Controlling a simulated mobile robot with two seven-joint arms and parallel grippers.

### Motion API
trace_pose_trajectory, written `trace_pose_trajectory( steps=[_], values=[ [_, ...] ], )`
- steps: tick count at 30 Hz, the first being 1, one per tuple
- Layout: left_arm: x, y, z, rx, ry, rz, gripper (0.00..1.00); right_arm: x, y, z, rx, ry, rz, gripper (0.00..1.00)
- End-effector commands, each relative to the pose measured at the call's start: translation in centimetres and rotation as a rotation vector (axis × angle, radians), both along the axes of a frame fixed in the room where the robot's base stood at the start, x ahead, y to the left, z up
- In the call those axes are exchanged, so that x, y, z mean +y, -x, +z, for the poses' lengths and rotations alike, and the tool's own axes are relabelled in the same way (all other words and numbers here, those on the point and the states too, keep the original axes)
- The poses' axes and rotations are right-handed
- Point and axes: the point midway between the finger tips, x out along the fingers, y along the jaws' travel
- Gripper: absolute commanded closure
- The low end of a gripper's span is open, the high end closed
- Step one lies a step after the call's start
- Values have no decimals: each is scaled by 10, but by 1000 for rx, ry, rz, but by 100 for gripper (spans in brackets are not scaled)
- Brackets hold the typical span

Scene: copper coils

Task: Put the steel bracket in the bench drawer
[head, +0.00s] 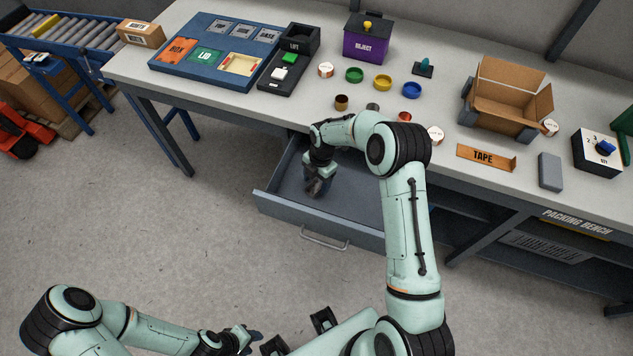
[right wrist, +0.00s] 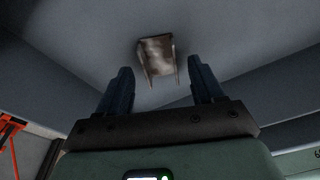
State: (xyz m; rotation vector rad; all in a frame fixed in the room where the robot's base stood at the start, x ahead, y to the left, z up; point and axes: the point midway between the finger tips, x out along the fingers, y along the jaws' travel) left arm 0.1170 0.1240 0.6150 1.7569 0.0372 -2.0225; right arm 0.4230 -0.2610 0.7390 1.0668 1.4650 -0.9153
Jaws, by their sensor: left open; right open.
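The steel bracket (right wrist: 156,54) shows in the right wrist view as a small, worn, brownish-grey channel shape with two raised sides. It is on the grey drawer floor, just beyond and between my open right fingers, with a visible gap to each finger. My right gripper (head: 315,188) points down inside the open bench drawer (head: 346,241); in the head view I cannot make out the bracket there. My left gripper (head: 249,338) is low at the bottom of the head view, away from the bench, with nothing visible in it.
The bench top (head: 308,95) above the drawer carries a blue tray (head: 181,66), a purple reject box (head: 366,43), coloured rings and an open cardboard box (head: 510,101). The drawer's front wall and handle (head: 323,239) stick out over clear floor.

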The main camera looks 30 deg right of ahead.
Motion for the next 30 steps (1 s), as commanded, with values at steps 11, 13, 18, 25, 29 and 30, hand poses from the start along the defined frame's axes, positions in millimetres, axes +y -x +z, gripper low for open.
trace_pose_trajectory(
  steps=[11,13,18,25,29,30],
  values=[
    [0,-1,2,-1,0,0,57,-12,-4,79,-3,1,-1,33],
    [0,-1,3,-1,0,0,57,-14,-5,90,-2,1,-1,33],
    [0,-2,3,-2,0,0,57,-15,-5,106,0,0,0,33],
    [0,-2,3,-2,0,0,57,-16,-4,110,2,0,0,33],
    [0,-2,3,-2,0,0,57,-16,-4,110,2,0,0,33],
    [0,-2,3,-2,0,0,57,-16,-4,109,2,0,0,33]
  ],
)
